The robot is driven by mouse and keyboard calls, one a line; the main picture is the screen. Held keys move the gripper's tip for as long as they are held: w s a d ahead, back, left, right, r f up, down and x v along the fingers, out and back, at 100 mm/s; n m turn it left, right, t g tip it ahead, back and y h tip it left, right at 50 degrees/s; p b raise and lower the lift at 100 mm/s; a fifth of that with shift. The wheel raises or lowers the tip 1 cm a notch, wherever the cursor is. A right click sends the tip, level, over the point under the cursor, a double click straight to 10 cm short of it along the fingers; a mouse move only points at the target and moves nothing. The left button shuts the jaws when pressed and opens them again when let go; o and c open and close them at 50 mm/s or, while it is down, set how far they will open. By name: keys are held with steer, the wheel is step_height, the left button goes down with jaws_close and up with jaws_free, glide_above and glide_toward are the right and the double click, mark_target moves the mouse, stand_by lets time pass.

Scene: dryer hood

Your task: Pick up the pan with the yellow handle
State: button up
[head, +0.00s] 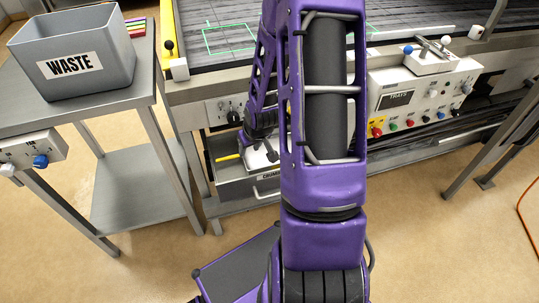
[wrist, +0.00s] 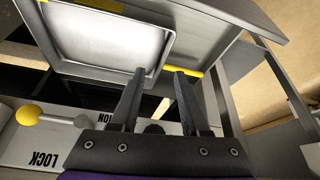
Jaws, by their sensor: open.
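The pan (wrist: 105,38) shows in the wrist view as a shallow pale tray with a raised rim, at the upper left. In the head view, the pan (head: 257,160) lies in an open grey drawer, partly hidden by my arm. Its yellow handle (head: 228,157) points left. In the wrist view, a yellow bar that looks like the handle (wrist: 193,73) shows by my right fingertip. My gripper (wrist: 160,72) is open and empty, its fingertips near the pan's rim. I cannot tell whether they touch it.
The drawer (head: 235,188) is under the machine bench. A control panel (head: 420,105) with coloured buttons is to the right. A steel side table (head: 60,108) with a waste bin (head: 75,65) stands left. A white lock plate with a yellow knob (wrist: 27,115) is near my gripper.

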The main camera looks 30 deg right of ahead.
mark_target(249, 169)
steer(key=x, duration=0.4)
steer(key=shift+w+f, duration=0.1)
steer(key=x, duration=0.2)
steer(key=b+x, duration=0.1)
steer(key=x, duration=0.1)
steer(key=shift+w+a, duration=0.2)
steer(key=shift+a, duration=0.15)
steer(key=shift+w+f, duration=0.2)
steer(key=shift+f, duration=0.25)
jaws_close()
steer(key=shift+d+r, duration=0.1)
steer(key=shift+d, duration=0.05)
stand_by(0.4)
